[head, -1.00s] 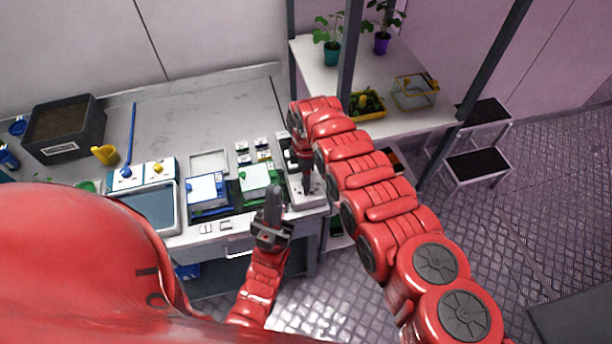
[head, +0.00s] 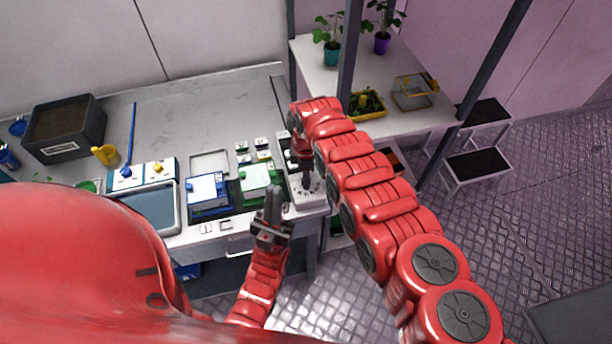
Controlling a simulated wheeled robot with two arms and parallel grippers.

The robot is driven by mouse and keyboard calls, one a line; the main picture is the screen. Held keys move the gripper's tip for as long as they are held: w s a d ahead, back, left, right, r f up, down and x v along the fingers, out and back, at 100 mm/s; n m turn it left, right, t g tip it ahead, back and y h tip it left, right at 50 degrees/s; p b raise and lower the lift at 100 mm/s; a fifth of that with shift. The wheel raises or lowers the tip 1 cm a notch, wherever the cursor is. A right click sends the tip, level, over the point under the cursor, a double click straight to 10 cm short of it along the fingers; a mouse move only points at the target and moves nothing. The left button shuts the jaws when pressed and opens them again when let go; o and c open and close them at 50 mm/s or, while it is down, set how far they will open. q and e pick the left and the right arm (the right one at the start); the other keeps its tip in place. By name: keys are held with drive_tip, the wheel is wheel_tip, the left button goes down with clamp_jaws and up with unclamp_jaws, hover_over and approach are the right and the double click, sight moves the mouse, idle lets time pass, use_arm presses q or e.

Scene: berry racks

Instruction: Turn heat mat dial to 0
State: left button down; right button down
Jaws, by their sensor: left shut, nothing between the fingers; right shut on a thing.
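The heat mat control box (head: 312,199) is a white unit at the right end of the bench, with small dark marks on its top face. My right gripper (head: 305,186) points down onto this box and is shut on the dial, which is mostly hidden by the fingers. I cannot read the dial's setting. My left gripper (head: 273,192) is shut and empty, pointing up in front of the bench edge, left of the control box and apart from it.
A blue tray unit (head: 208,208) and a green one (head: 243,202) stand left of the box. A black soil bin (head: 85,135) is at the far left. A dark rack post (head: 348,60) and shelf (head: 420,122) stand to the right. The bench's back middle is clear.

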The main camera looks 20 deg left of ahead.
drive_tip(key=shift+m, duration=0.3)
drive_tip(key=m+b, duration=0.1)
drive_tip(key=m, duration=0.6)
drive_tip(key=shift+m+b, duration=0.3)
drive_tip(key=shift+b, duration=0.1)
drive_tip(key=m, duration=0.7)
drive_tip(key=shift+m+b, duration=0.3)
drive_tip(key=shift+b, duration=0.1)
drive_tip(key=shift+m, duration=0.9)
drive_tip(key=c, duration=0.6)
unclamp_jaws()
